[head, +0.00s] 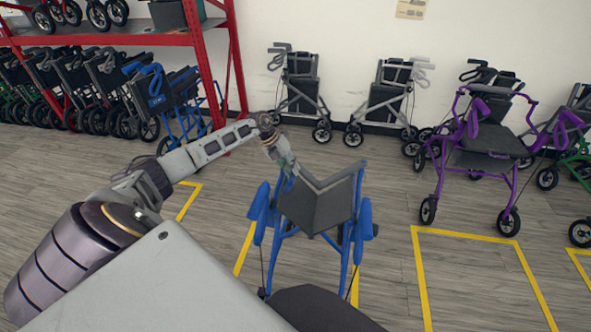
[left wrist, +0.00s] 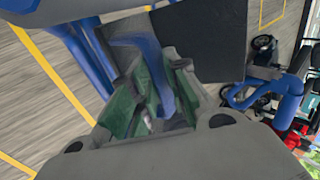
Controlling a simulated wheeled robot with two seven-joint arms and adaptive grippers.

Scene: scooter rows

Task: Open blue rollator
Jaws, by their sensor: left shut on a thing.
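The blue rollator (head: 315,208) stands upright on the floor just ahead of me, with a dark seat panel between blue side frames. My left gripper (head: 284,163) reaches it from the upper left, at the far side of its frame. In the left wrist view the green-padded fingers of my left gripper (left wrist: 155,85) are closed around a blue tube of the rollator (left wrist: 136,42). A dark panel of the rollator lies just beyond the fingers. The rollator's lower frame and wheels are mostly hidden. My right gripper is not in view.
Yellow floor lines (head: 466,236) mark bays around the rollator. A purple rollator (head: 485,150) stands to the right. Grey rollators (head: 300,88) line the back wall. A red rack (head: 205,70) with folded rollators stands at the left. The floor between is clear.

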